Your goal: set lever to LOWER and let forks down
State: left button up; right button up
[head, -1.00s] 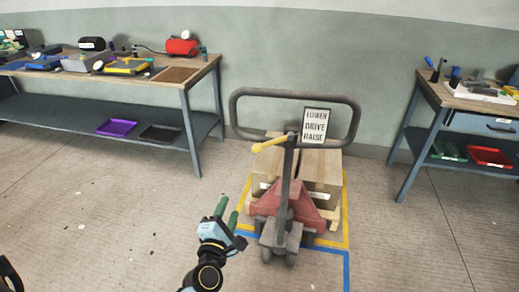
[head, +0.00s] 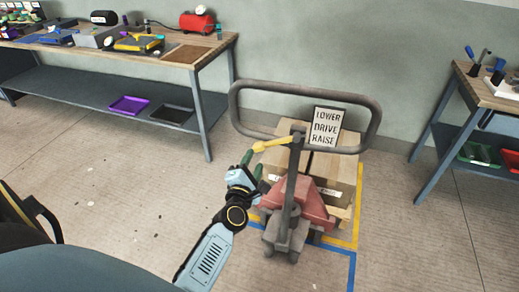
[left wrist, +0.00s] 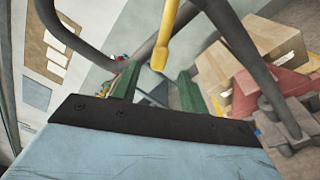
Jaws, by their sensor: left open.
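The pallet truck's yellow lever (head: 272,144) sticks out to the left from the top of its dark handle post, inside the grey loop handle (head: 305,87). A sign (head: 327,126) on the loop reads LOWER, DRIVE, RAISE from top to bottom. The red truck body (head: 298,200) stands in front of a pallet with cardboard boxes (head: 331,170). My left gripper (head: 253,164) is open, its green fingers just below and left of the lever's tip. In the left wrist view the lever (left wrist: 165,40) hangs between the open fingers (left wrist: 157,90), apparently just beyond them. My right gripper is out of view.
A workbench (head: 185,50) with trays and a red compressor (head: 197,21) stands at the back left. Another bench (head: 487,92) is at the right. Yellow and blue floor tape (head: 345,243) runs around the pallet.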

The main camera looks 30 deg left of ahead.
aim_at(259, 150)
pick_arm(q)
jog(key=x, duration=0.5)
jog(key=shift+w+a, duration=0.1)
jog(key=shift+w, duration=0.15)
jog(key=shift+w+a, duration=0.15)
jog(key=shift+w, duration=0.2)
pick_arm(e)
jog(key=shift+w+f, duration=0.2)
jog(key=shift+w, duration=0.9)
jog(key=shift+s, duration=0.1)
pick_arm(q)
grip_shut()
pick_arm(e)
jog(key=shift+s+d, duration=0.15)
